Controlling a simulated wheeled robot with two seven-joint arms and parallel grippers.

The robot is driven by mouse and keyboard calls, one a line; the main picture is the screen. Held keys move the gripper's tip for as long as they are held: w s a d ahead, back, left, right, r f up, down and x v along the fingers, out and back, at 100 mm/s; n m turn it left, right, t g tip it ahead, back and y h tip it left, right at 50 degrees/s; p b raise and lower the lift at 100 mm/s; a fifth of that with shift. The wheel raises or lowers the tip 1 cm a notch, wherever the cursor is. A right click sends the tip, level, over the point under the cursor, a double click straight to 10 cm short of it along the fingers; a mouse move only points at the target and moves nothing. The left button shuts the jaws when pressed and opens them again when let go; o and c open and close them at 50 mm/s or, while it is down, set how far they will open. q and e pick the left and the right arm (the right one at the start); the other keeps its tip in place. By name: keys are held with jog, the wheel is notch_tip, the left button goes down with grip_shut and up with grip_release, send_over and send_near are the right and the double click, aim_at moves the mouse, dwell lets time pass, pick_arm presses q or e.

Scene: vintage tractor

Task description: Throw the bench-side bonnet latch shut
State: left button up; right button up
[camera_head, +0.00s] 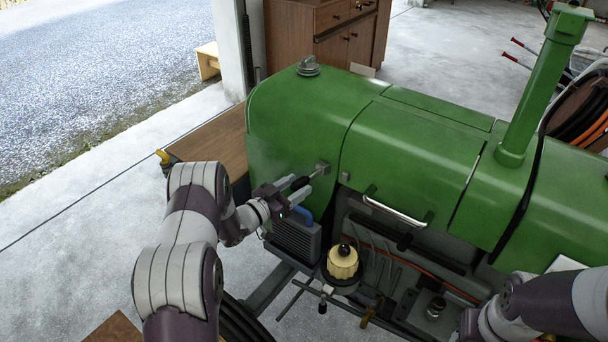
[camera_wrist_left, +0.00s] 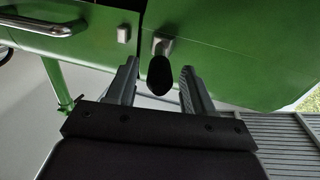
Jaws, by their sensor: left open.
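The bonnet latch has a grey bracket on the side of the green bonnet (camera_head: 295,115) and a short lever with a black grip (camera_head: 300,183). The grip also shows in the left wrist view (camera_wrist_left: 159,76), sticking out from its bracket toward the camera. A small grey catch piece (camera_wrist_left: 123,34) sits across the bonnet seam from it. My left gripper (camera_head: 306,184) is open, with one finger on each side of the black grip. I see a gap on both sides and no clear contact. My right arm enters at the lower right; its gripper is out of frame.
A chrome handle (camera_head: 394,211) is on the bonnet side panel. Below are a grey finned box with a blue handle (camera_head: 294,239), a cream-topped canister (camera_head: 342,262) and engine parts. A wooden bench top (camera_head: 212,145) lies behind the left arm. Open concrete floor is at left.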

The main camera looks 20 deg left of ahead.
aim_at(304, 182)
pick_arm(q)
jog(key=x, duration=0.2)
jog(key=shift+w+d+r+p, duration=0.1)
jog(key=shift+w+d+p, duration=0.15)
jog(key=shift+p, duration=0.1)
jog(key=shift+w+d, duration=0.1)
jog(key=shift+w, duration=0.3)
